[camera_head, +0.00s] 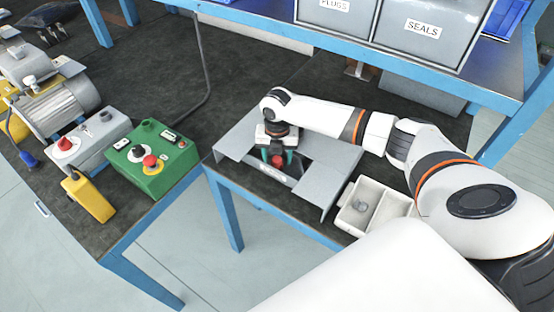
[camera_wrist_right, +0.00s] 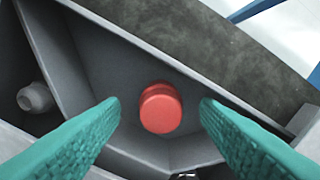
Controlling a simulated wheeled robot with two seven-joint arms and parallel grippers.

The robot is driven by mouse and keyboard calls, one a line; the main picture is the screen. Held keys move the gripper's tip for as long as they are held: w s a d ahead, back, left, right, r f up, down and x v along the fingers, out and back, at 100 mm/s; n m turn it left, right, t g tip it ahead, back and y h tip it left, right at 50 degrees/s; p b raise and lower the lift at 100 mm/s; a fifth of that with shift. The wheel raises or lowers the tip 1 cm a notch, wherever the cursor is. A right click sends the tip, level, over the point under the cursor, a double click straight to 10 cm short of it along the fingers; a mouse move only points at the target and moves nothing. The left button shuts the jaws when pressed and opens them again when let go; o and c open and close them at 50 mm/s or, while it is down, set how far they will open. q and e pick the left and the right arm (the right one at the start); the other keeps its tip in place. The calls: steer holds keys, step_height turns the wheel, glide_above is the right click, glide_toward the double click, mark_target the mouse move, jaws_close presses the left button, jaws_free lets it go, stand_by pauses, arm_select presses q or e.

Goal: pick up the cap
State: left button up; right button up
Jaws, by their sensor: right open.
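The red cap (camera_head: 277,161) shows just below my right gripper (camera_head: 275,157) in the head view, inside the opening of a grey metal fixture (camera_head: 236,140). In the right wrist view the round red cap (camera_wrist_right: 160,108) lies between the two green fingers of my right gripper (camera_wrist_right: 160,115). The fingers are apart, with a gap on each side of the cap. I cannot tell how far the fingertips are above it. My left gripper is not in view.
A green control box (camera_head: 150,160) and a grey motor (camera_head: 60,105) are at left. Bins (camera_head: 420,32) sit on the blue shelf above. A pale fitting (camera_wrist_right: 35,97) shows in the fixture.

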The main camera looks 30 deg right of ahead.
steer(key=shift+f, duration=0.1)
steer(key=shift+c, duration=0.5)
steer(key=c, duration=1)
